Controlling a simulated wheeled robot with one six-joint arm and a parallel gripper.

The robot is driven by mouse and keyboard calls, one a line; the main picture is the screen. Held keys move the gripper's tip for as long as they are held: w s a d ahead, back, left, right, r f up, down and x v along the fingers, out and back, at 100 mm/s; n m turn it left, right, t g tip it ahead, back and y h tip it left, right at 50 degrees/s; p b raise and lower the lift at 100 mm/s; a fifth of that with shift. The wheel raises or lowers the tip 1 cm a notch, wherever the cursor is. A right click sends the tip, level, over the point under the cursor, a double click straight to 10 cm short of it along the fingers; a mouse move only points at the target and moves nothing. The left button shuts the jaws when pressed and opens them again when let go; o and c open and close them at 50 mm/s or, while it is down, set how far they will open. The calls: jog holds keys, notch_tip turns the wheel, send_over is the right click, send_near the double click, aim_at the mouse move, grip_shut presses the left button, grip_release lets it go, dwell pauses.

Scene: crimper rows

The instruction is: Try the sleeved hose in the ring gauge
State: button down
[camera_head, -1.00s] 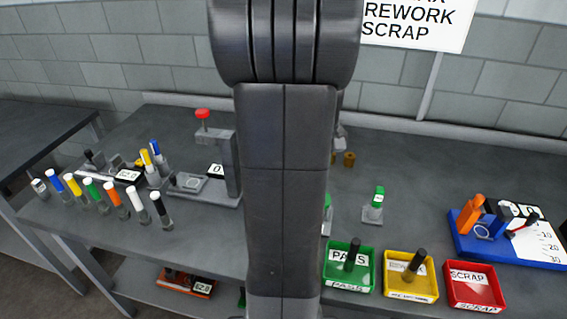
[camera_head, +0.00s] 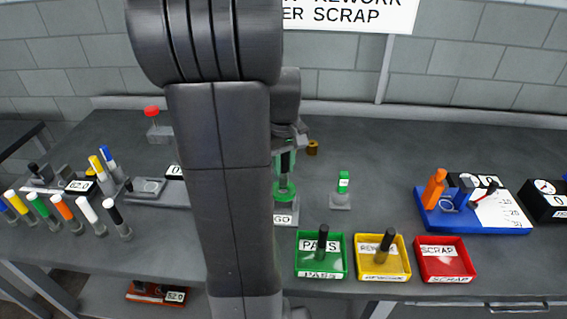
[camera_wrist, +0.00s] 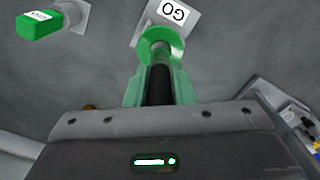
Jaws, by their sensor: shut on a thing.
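My gripper (camera_head: 285,168) is shut on a dark hose (camera_wrist: 160,85), which stands between its green fingers in the wrist view. A pale sleeve-like end (camera_wrist: 160,52) shows at the hose's far tip. The green ring gauge (camera_head: 284,193) stands on a grey base with a GO plate (camera_head: 284,220); the ring also shows in the wrist view (camera_wrist: 174,45). The hose is lined up with the ring and its tip overlaps the ring's opening in the wrist view. I cannot tell whether the tip is inside or just above it. My arm partly hides this area in the head view.
A green-topped gauge (camera_head: 343,182) stands right of the ring. Green PASS (camera_head: 320,275), yellow REWORK (camera_head: 384,276) and red SCRAP (camera_head: 445,277) trays line the front; PASS and REWORK each hold a dark hose. A blue fixture (camera_head: 475,226) is at right, coloured-capped markers (camera_head: 88,210) at left.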

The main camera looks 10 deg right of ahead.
aim_at(284, 180)
jog(key=shift+f+b, duration=1.5)
jog(key=shift+f, duration=1.2)
dwell(2.2)
jog(key=shift+r, duration=0.2)
dwell(0.7)
jog(key=shift+r+p, duration=3.75)
jog(key=shift+r, duration=0.6)
